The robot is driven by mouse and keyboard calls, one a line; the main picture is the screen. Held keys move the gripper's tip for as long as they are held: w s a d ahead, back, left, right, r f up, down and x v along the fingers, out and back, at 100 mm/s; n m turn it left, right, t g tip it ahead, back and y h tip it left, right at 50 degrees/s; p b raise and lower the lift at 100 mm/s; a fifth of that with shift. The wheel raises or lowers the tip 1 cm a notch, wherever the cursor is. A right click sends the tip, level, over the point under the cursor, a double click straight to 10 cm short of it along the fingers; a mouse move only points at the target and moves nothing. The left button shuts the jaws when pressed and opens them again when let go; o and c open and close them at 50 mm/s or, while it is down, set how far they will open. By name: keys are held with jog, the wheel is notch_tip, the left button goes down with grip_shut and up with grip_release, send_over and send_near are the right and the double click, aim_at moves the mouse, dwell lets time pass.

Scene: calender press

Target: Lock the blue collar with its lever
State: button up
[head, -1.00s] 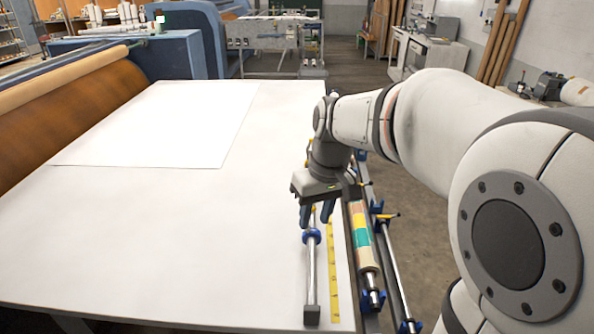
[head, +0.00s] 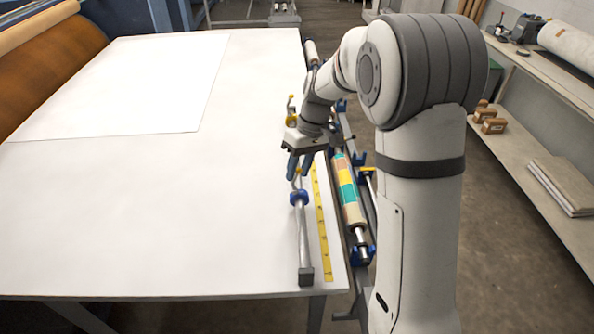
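A blue collar (head: 299,198) sits around a grey metal rod (head: 303,238) that lies along the right edge of the white table, with an end block at its near end. A small yellowish lever tip shows just above this collar, partly hidden by my gripper. My gripper (head: 299,172) points down over the rod, just beyond this collar. Its two blue fingers look apart, with nothing clearly held between them. The stretch of rod under my gripper is mostly hidden.
A yellow measuring tape (head: 321,225) lies beside the rod. A roller with coloured bands (head: 346,190) rests in blue holders just off the table's right edge. A white sheet (head: 120,85) lies on the table.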

jog(key=shift+x, duration=0.85)
jog(key=shift+c, duration=0.5)
grip_shut()
